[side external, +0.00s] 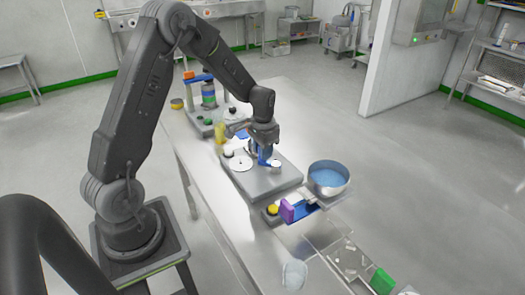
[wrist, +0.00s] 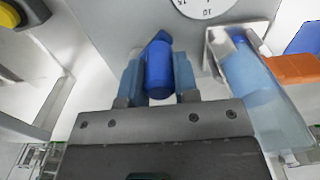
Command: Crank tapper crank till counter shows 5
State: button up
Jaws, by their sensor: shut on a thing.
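The crank's blue handle (wrist: 158,70) sits between the two pale blue fingers of my gripper (wrist: 158,82) in the wrist view. My gripper is shut on it. In the side external view my gripper (side external: 263,158) is low over the grey base of the tapper (side external: 284,185), and some blue shows at its tip. A white round dial (side external: 240,162) lies on the base to the left of my gripper. The dial's edge (wrist: 207,7) with printed numbers, such as 10 and 15, shows at the top of the wrist view. Its pointer and reading cannot be made out.
A metal bowl with blue contents (side external: 329,179) stands right of the tapper. A purple block (side external: 287,210) and a yellow knob (side external: 271,209) are in front. Another apparatus (side external: 208,98) stands behind.

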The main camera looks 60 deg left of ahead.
jog(key=shift+w+a, duration=0.2)
jog(key=shift+w, duration=0.25)
jog(key=shift+w+a, duration=0.2)
jog(key=shift+w, duration=0.25)
jog(key=shift+w+d, duration=0.1)
jog(key=shift+w, duration=1.1)
jog(key=shift+w+d, duration=0.2)
jog(key=shift+w, duration=0.2)
jog(key=o, duration=0.7)
jog(key=shift+o, duration=0.2)
jog(key=shift+a+r, duration=0.1)
jog(key=shift+r, duration=0.05)
